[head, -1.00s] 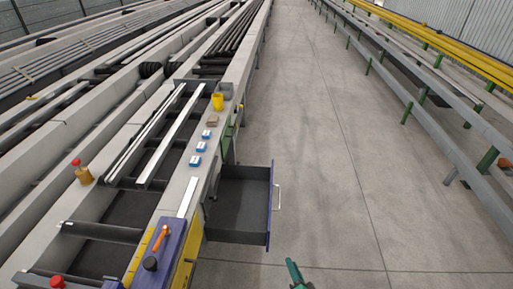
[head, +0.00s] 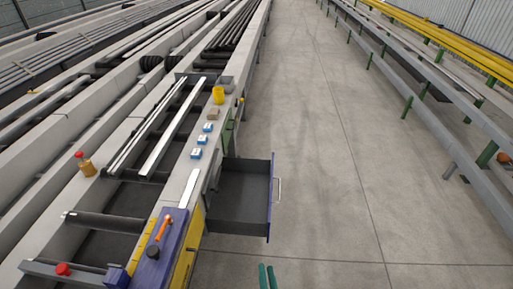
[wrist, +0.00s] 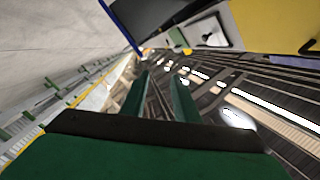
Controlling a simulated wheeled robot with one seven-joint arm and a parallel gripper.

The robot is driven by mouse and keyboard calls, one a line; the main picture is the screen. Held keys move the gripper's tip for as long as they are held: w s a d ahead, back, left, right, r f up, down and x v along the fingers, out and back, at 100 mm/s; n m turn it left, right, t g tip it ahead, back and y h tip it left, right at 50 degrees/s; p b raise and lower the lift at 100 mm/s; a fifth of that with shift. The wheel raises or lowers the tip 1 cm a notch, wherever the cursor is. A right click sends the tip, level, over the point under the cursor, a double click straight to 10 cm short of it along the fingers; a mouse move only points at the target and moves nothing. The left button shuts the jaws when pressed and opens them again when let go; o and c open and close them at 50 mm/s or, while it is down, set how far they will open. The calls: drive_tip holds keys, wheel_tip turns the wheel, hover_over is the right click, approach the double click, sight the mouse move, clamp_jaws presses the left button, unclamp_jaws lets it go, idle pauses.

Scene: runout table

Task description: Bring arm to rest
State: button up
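My gripper (head: 267,276) shows at the bottom edge of the head view, over the floor in front of the open drawer. Its two green fingers stand upright in the picture, side by side with a gap between them. In the wrist view the fingers (wrist: 160,95) are also apart, with nothing between them. Most of my arm is out of the head view.
An open, empty-looking drawer (head: 238,225) with a blue front and pale handle (head: 279,190) juts from the runout table (head: 187,177) into the aisle. An orange-handled tool (head: 164,228) lies on the purple block (head: 157,262). The concrete floor (head: 330,200) rightward is clear.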

drive_tip(key=s+a+r+n+h, duration=0.1)
drive_tip(key=s+r+n, duration=0.1)
drive_tip(key=s+r, duration=0.5)
drive_tip(key=s+a+r+n+g, duration=0.1)
drive_tip(key=s+r+n, duration=0.1)
drive_tip(key=s+r, duration=0.6)
drive_tip(key=s+a+r+n+g+h, duration=0.1)
drive_tip(key=s+r+n, duration=0.2)
drive_tip(key=s+r, duration=0.4)
drive_tip(key=s, duration=0.9)
drive_tip(key=shift+s+a+r+h, duration=0.25)
drive_tip(key=shift+a+h, duration=0.05)
drive_tip(key=shift+s+a, duration=0.1)
drive_tip(key=shift+a, duration=0.15)
